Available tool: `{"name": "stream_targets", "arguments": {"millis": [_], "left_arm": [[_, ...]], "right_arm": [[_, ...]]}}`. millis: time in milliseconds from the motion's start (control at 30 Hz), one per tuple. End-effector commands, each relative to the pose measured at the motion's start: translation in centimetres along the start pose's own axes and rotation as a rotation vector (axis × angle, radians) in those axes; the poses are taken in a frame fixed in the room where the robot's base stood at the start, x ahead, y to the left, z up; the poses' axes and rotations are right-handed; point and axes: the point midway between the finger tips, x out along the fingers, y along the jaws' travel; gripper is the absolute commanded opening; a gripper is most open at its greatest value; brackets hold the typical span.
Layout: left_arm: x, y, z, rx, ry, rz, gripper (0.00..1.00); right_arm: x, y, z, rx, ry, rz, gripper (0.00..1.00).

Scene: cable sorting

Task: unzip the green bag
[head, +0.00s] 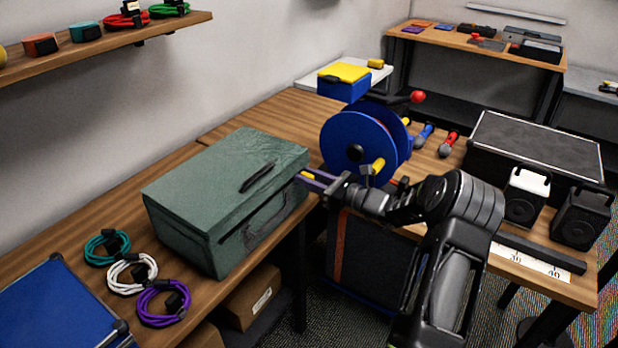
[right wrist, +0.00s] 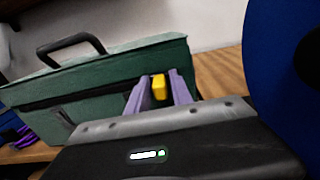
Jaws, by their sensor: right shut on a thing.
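My right gripper (head: 311,180) is at the bag's right end, near the lid seam. Its two purple fingers (right wrist: 160,92) are shut on a small yellow zipper pull (right wrist: 158,87), which also shows at the fingertips in the head view (head: 307,175). My left gripper is not in view.
A blue cable reel (head: 340,144) stands close behind the gripper, right of the bag. Coiled cables in teal (head: 107,246), white (head: 132,272) and purple (head: 163,302) lie left of the bag. A blue case (head: 55,310) is at the lower left. Speakers (head: 582,215) stand at the right.

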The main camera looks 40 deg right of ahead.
Motion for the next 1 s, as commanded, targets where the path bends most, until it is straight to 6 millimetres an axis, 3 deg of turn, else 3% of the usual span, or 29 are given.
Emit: {"name": "stream_targets", "arguments": {"millis": [100, 133, 233, 700, 1000], "left_arm": [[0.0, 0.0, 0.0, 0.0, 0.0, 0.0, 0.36], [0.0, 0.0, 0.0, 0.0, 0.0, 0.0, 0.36], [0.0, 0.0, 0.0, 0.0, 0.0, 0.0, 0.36], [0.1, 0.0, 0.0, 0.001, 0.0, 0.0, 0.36], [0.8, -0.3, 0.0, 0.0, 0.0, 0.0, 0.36]], "right_arm": [[-0.2, -0.5, 0.1, -0.004, 0.001, -0.012, 0.0], [-0.2, -0.5, 0.1, -0.004, 0.001, -0.012, 0.29], [-0.2, -0.5, 0.1, -0.004, 0.001, -0.011, 0.37], [-0.4, -0.3, 0.1, -0.003, 0.001, -0.007, 0.38], [-4.3, -0.4, -0.1, -0.004, 0.002, -0.01, 0.38]]}}
